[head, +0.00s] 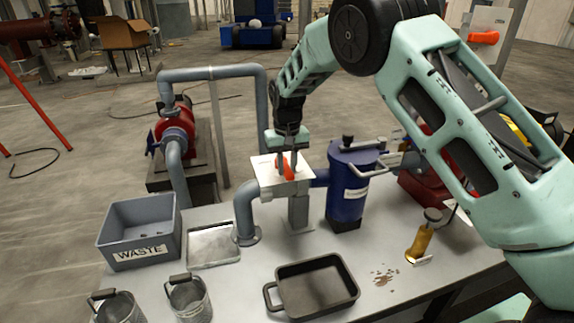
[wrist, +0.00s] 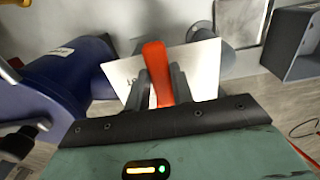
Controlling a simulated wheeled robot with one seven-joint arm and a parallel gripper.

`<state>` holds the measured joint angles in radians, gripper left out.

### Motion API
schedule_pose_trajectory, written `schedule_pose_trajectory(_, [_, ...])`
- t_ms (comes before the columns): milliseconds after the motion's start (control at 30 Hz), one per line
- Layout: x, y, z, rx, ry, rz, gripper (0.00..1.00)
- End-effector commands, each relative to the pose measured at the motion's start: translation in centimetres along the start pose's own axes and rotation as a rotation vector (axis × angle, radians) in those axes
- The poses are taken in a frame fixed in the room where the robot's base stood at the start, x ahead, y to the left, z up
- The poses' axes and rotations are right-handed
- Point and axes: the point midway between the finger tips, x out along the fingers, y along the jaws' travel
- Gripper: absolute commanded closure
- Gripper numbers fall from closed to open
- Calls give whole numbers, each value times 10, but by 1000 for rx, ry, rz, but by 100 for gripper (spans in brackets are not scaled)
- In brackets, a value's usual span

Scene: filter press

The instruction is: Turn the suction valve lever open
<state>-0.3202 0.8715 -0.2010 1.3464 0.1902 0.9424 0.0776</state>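The suction valve lever is orange-red and stands over a white label plate (head: 268,172) on the grey pipe. In the head view the lever (head: 286,168) is partly hidden by my gripper (head: 284,155), which reaches down onto it from above. In the wrist view the lever (wrist: 156,65) runs between the two dark fingers of my gripper (wrist: 160,75), filling the gap near their tips. The fingers look closed on it. The white plate (wrist: 205,72) lies behind it, its lettering mostly hidden.
A blue strainer pot (head: 347,190) stands close to the right of the valve. The grey pipe (head: 246,205) bends down on the left. A grey waste bin (head: 140,228), a metal tray (head: 213,245), a black pan (head: 315,285) and a yellow-handled tool (head: 422,240) occupy the table.

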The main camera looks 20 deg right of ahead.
Motion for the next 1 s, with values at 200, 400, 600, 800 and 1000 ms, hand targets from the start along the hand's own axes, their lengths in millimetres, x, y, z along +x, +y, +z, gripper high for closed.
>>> schedule_pose_trajectory(200, [-1, -1, 0, 16, 0, 1, 100])
schedule_pose_trajectory(400, [-2, -6, -1, 94, 0, 0, 100])
schedule_pose_trajectory(600, [-4, -15, -2, 242, 0, 1, 100])
schedule_pose_trajectory(800, [-3, -27, -6, 431, 1, 0, 100])
schedule_pose_trajectory(1000, [-3, -37, -13, 620, 3, 0, 100])
